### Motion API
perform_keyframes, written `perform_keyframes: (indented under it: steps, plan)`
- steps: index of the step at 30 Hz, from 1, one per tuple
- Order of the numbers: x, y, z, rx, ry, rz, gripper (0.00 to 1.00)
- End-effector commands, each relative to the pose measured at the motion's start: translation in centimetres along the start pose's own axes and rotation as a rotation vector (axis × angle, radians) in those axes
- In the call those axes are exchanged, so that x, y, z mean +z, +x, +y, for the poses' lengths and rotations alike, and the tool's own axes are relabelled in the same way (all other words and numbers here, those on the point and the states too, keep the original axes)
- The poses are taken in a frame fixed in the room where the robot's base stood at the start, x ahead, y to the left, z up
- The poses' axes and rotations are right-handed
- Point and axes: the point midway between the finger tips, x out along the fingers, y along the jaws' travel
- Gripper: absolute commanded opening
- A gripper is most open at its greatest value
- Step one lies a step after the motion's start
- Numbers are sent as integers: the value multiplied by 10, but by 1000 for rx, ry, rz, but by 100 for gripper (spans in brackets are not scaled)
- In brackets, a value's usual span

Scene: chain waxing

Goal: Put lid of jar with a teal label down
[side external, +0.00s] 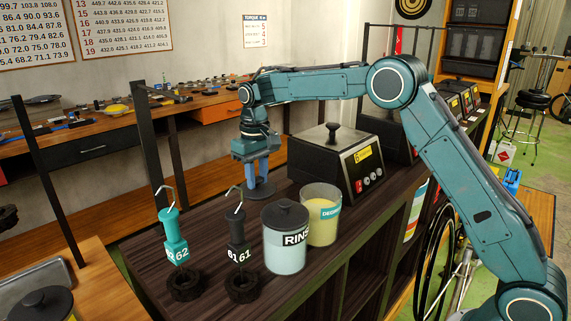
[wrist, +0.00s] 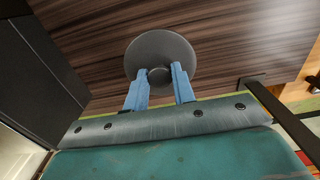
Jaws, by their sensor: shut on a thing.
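My gripper (side external: 258,172) points down over the dark wood bench top, behind the jars. In the wrist view its two blue fingers (wrist: 158,76) are shut on the knob of a round dark grey lid (wrist: 160,48). The lid also shows in the side view (side external: 260,192), flat and low over the bench; I cannot tell whether it touches the wood. The jar with a teal label (side external: 321,228) stands open to the right of the lid, holding yellowish liquid. The label reads "DEGR" before it curves out of sight.
A jar labelled "RINSE" (side external: 285,245) has its dark lid on. A black heater box (side external: 335,165) with a knobbed top stands close behind the open jar. Two hooked handles, teal (side external: 175,240) and black (side external: 238,240), stand at the front left. Bench left of the gripper is clear.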

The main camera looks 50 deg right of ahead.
Motion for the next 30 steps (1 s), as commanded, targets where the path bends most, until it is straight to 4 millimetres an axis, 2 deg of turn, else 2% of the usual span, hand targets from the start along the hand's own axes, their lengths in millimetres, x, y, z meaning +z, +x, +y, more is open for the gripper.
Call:
perform_keyframes:
  steps: [3, 6, 16, 25, 30]
  plan:
    - [1, 17, 0, 0, 0, -2, 0]
    - [0, 25, 0, 0, 0, -1, 0]
    - [0, 32, 0, 0, 0, 0, 0]
    - [0, 64, 0, 0, 0, -2, 0]
    - [0, 71, 0, 0, 0, 1, 0]
